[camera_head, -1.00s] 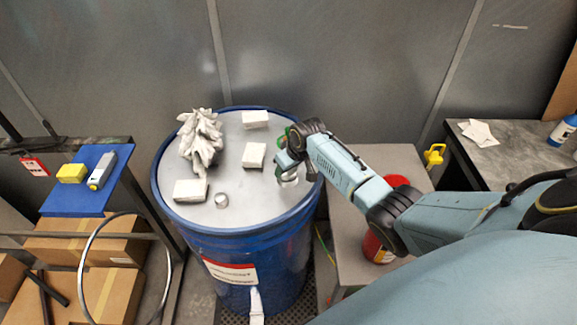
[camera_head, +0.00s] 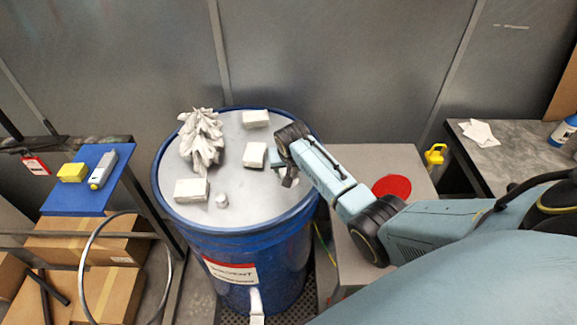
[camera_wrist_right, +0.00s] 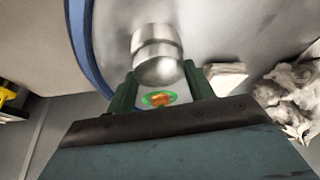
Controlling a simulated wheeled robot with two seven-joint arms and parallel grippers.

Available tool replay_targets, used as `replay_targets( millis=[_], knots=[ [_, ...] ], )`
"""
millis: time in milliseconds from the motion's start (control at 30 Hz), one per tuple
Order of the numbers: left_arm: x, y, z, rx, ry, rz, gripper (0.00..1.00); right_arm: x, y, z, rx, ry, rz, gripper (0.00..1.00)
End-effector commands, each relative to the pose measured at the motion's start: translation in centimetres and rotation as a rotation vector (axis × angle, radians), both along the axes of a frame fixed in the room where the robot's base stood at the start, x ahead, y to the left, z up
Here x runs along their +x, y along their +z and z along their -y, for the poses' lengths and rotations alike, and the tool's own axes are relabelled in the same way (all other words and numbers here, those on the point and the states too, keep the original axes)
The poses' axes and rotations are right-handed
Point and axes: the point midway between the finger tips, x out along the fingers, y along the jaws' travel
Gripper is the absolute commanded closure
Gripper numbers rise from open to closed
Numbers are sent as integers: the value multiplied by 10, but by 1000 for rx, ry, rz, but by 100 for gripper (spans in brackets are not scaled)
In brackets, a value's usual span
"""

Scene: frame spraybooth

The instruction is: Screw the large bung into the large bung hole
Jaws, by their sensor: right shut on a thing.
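A metal cylinder, which looks like the large bung (camera_wrist_right: 157,55), sits between the green fingers of my right gripper (camera_wrist_right: 161,88) in the right wrist view. The gripper is shut on it. In the head view my right gripper (camera_head: 283,170) is low over the right part of the drum lid (camera_head: 235,150), and the bung shows only as a grey bit under it. The large bung hole is hidden, so I cannot tell whether the bung is in it. A smaller metal piece (camera_head: 221,201) stands near the lid's front. My left gripper is not in view.
White blocks (camera_head: 254,155) and a crumpled white cloth (camera_head: 201,140) lie on the lid of the blue drum (camera_head: 250,265). A blue shelf (camera_head: 75,200) is at left.

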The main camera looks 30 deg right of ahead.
Motion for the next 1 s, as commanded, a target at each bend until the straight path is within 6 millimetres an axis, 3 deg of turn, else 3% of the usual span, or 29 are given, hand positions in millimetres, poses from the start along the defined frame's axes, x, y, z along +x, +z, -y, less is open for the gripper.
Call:
replay_targets(
  millis=[300, 667, 1000],
  knots=[
    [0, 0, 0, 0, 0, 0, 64, 0, -1, -2, 3, -25, -2, 68],
    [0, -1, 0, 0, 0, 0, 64, 1, -1, -3, 3, -384, -3, 68],
    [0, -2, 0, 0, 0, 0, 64, 1, -1, -3, 3, -412, -3, 68]
  ],
)
